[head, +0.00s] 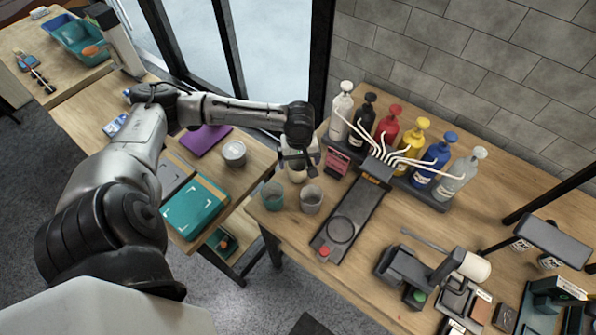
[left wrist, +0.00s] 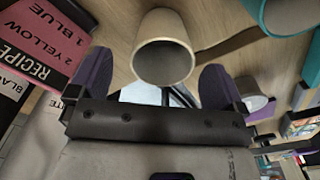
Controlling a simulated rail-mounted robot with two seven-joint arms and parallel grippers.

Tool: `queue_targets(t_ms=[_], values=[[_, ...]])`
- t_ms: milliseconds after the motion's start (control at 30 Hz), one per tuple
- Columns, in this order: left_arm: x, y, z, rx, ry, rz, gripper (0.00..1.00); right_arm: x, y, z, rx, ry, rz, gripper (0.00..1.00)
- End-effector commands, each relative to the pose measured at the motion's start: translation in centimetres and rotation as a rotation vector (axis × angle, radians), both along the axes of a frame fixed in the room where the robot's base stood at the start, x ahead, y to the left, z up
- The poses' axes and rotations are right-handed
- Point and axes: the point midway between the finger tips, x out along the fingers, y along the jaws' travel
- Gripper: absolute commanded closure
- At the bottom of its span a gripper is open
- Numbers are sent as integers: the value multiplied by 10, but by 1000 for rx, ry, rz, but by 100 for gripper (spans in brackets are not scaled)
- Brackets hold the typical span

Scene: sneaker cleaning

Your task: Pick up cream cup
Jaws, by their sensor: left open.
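The cream cup (head: 297,175) stands on the wooden table below my left gripper (head: 298,158), partly hidden by it in the head view. In the left wrist view the cream cup (left wrist: 163,55) shows its round open mouth, between and just beyond the two purple fingertips of my left gripper (left wrist: 157,80). The fingers are open, with visible gaps to the cup on both sides. I cannot tell the exact distance in depth. My right gripper is in neither view.
A teal cup (head: 271,197) and a grey cup (head: 311,200) stand close in front of the cream cup. A pink recipe card (head: 337,161) is close to its right. The dark dispenser (head: 352,208) with several coloured pump bottles stands further right.

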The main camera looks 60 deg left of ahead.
Motion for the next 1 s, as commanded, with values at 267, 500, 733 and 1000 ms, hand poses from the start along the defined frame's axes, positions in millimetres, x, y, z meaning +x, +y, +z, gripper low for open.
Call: queue_targets(t_ms=[267, 500, 733, 1000], values=[[0, 0, -11, 0, 0, -1, 4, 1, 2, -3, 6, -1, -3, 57], [-3, 3, -38, -1, 1, -1, 4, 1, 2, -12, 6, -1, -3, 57], [-3, 3, -58, 1, 0, -2, 4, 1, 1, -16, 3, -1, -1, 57], [-3, 3, -58, 1, 0, -3, 12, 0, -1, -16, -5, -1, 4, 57]])
